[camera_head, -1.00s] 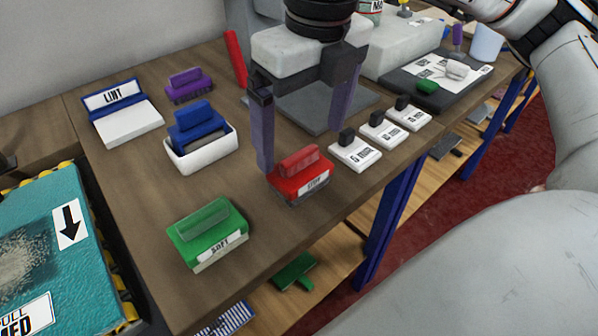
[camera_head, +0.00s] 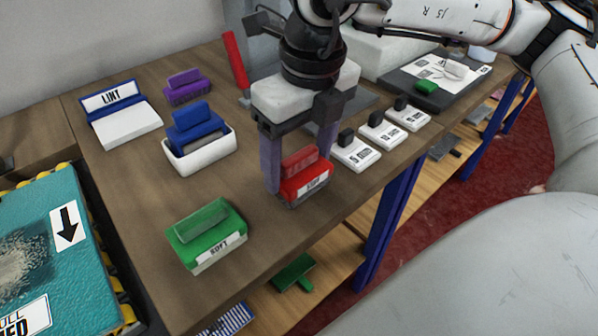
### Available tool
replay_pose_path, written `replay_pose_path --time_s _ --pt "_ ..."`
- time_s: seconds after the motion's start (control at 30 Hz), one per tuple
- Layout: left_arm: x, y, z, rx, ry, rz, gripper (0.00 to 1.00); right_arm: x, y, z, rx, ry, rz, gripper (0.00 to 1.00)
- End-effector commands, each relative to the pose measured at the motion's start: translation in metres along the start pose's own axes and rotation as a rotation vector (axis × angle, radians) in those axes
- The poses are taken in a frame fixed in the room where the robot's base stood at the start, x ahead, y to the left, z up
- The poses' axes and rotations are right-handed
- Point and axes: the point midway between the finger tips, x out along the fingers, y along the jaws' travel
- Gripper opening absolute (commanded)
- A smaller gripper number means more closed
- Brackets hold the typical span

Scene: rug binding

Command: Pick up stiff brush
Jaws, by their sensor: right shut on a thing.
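The red brush (camera_head: 305,184) stands near the front edge of the table; its small white label is hard to read, and it appears to be the stiff brush. My right gripper (camera_head: 298,163) reaches down over it from above, with one purple-grey finger on each side of its red handle. The gripper is shut on the red brush, which still appears to rest on the table top. The far finger is partly hidden behind the handle. My left gripper is not in view.
A green brush labelled SOFT (camera_head: 207,237) sits at front left. A blue brush (camera_head: 193,128) sits in a white tray (camera_head: 206,158). A purple brush (camera_head: 185,87), a LINT pad (camera_head: 122,118) and several white blocks (camera_head: 356,152) are around. A teal piece (camera_head: 70,250) lies at left.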

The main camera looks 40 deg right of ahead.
Motion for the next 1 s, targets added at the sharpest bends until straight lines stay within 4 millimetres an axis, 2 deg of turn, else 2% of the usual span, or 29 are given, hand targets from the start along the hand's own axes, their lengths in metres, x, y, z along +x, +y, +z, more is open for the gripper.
replay_pose_path --time_s 0.27,0.37,0.7,0.83,1.0 --pt "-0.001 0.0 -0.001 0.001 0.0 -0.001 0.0 -0.006 0.0 0.002 0.001 -0.004 0.001 0.44" --pt "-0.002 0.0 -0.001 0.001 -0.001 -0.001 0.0 -0.02 0.0 0.004 0.002 -0.006 0.001 0.44" --pt "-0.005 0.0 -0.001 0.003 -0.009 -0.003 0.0 -0.085 0.001 0.011 0.0 -0.004 0.001 0.44" --pt "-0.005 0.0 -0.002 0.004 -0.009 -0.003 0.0 -0.097 0.001 0.012 0.0 -0.003 0.0 0.44" --pt "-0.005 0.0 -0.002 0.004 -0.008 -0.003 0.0 -0.101 0.001 0.013 0.0 -0.002 0.0 0.44"
